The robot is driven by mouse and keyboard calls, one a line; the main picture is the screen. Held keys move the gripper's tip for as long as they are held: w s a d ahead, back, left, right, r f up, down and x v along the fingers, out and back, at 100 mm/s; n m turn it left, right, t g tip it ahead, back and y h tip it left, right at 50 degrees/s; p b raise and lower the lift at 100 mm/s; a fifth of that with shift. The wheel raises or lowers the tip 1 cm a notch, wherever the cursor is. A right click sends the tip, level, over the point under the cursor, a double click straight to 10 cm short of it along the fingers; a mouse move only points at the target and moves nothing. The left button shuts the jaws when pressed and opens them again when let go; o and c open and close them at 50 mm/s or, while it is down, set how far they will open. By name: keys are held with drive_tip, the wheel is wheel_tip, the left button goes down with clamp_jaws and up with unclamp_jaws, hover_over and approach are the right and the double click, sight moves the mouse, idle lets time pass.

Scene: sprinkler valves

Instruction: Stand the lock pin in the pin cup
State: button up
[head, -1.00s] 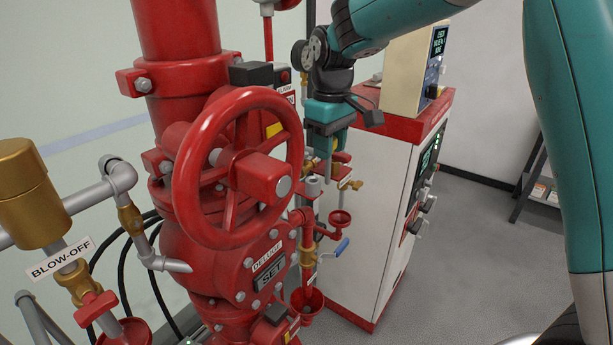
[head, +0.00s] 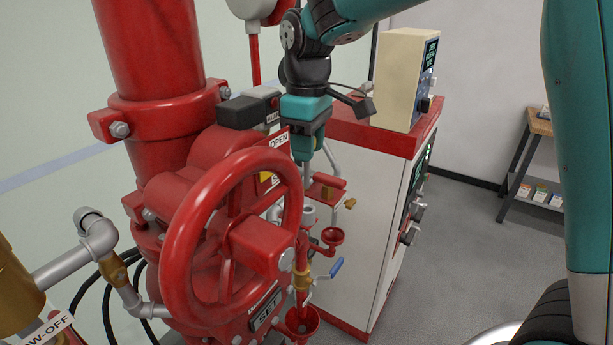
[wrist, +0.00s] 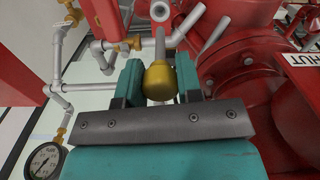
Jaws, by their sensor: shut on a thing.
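The lock pin (wrist: 159,80) has a gold rounded head and a thin grey shaft. In the wrist view my gripper (wrist: 160,82) is shut on the gold head, and the shaft points away from the jaws. A grey round cup with a dark hole, seemingly the pin cup (wrist: 160,10), shows just beyond the shaft's end. In the head view my gripper (head: 302,152) points down above a grey cylinder that looks like the same cup (head: 309,214). The pin is hard to make out there, hidden by the jaws and handwheel. The shaft appears outside the cup.
A large red handwheel (head: 232,238) stands close in front and left of my gripper. Red funnels (head: 302,322), thin pipes and a blue-handled valve (head: 336,268) crowd below. A white cabinet (head: 365,210) stands to the right. A pressure gauge (wrist: 45,160) shows in the wrist view.

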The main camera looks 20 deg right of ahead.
sight(308, 186)
wheel_tip(308, 186, down, 8)
drive_tip(key=shift+r+p, duration=0.1)
drive_tip(key=shift+p, duration=0.65)
drive_tip(key=o, duration=1.1)
wheel_tip(308, 186, up, 12)
drive_tip(key=shift+r+b, duration=0.1)
drive_tip(key=shift+b, duration=1.15)
